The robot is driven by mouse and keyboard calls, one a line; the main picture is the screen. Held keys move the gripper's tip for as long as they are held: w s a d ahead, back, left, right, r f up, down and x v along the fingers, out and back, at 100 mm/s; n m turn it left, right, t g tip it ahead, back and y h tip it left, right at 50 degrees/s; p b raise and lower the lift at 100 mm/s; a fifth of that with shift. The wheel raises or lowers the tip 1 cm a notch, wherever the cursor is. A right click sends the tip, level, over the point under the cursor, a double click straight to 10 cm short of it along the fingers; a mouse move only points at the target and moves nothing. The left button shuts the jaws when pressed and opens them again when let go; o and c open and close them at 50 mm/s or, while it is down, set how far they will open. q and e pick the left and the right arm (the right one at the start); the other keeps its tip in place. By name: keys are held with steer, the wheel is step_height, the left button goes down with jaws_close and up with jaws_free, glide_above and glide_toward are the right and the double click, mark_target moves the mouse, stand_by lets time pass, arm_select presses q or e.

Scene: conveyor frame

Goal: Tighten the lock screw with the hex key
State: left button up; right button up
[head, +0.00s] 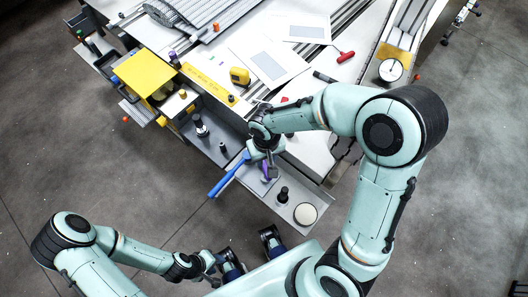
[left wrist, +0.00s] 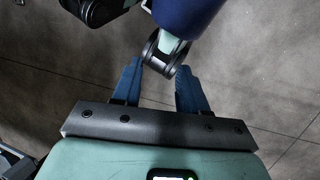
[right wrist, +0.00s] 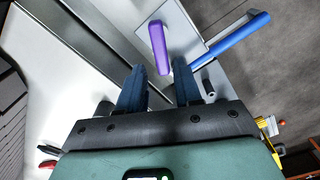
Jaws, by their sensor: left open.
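My right gripper (head: 269,160) is over the grey tray at the table's near edge, fingers apart. In the right wrist view the fingertips (right wrist: 159,78) stand on either side of the near end of a purple bar (right wrist: 158,47), without visibly closing on it. The purple bar also shows in the head view (head: 266,171). A red-handled tool (head: 345,57), possibly the hex key, lies on the tabletop. I cannot make out the lock screw. My left gripper (head: 212,266) is low near my base, open and empty; its fingers (left wrist: 157,80) show only floor and my own parts between them.
A long blue bar (head: 229,174) sticks out past the tray's edge, beside the purple bar. The tray (head: 234,152) also holds dark upright posts (head: 283,194) and a round pale disc (head: 305,214). A yellow block (head: 146,72) and a dial (head: 390,70) stand farther off. Floor at left is clear.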

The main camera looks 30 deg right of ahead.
mark_target(266, 167)
step_height(266, 167, down, 6)
steer(key=b, duration=0.4)
steer(key=shift+w+f+b, duration=0.1)
steer(key=shift+f+b, duration=0.3)
steer(key=shift+b, duration=0.1)
steer(key=shift+r, duration=0.1)
jaws_close()
steer(key=shift+r+p, duration=1.7)
steer(key=shift+r, duration=0.4)
arm_select(q)
steer(key=shift+w+f+t, duration=0.3)
steer(key=shift+w+f, duration=0.35)
steer(key=shift+f, duration=0.05)
